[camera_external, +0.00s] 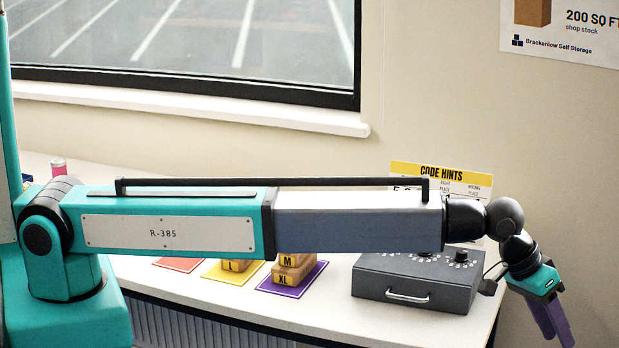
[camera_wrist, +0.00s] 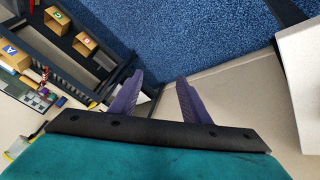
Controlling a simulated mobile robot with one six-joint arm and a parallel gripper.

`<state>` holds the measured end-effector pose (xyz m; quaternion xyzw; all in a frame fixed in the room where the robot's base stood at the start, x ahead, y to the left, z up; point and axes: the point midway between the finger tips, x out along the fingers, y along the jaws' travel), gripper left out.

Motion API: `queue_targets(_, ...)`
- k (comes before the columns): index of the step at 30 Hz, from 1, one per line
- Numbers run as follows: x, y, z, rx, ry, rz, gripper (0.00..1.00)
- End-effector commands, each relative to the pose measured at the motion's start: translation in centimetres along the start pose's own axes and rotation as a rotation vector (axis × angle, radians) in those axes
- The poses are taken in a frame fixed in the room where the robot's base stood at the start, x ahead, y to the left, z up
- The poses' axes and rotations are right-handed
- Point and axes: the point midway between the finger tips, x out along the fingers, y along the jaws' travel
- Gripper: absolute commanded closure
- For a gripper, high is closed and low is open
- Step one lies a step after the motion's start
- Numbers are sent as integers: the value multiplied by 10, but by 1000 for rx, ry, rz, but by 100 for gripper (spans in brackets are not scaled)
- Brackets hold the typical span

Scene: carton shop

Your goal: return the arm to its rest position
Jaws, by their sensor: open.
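My arm stretches across the external view from left to right, roughly level. My gripper (camera_external: 556,335) hangs at the right end, beyond the right end of the counter, with its purple fingers pointing down. In the wrist view my gripper (camera_wrist: 158,96) shows two purple fingers spread apart with nothing between them. The fingers touch nothing that I can see. Below them in the wrist view lie blue carpet and a pale surface.
A grey lockbox with dials (camera_external: 420,281) sits on the white counter (camera_external: 335,312), left of my gripper. Stacked boxes stand on a purple mat (camera_external: 294,287) and a yellow mat (camera_external: 214,273). A CODE HINTS sign (camera_external: 440,171) is behind my arm. Shelves with cartons (camera_wrist: 85,45) show in the wrist view.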

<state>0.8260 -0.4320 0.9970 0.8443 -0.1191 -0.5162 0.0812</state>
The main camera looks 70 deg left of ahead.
Motion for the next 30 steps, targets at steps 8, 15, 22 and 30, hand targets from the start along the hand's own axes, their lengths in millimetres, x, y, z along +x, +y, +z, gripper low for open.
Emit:
queue_targets(8, 49, 32, 66, 65, -5, 39, 57)
queue_targets(15, 88, -16, 118, 80, -59, -1, 57)
queue_targets(22, 124, -103, 180, 75, -152, -75, 57)
queue_targets(30, 147, -209, 261, 52, -283, -160, 57)
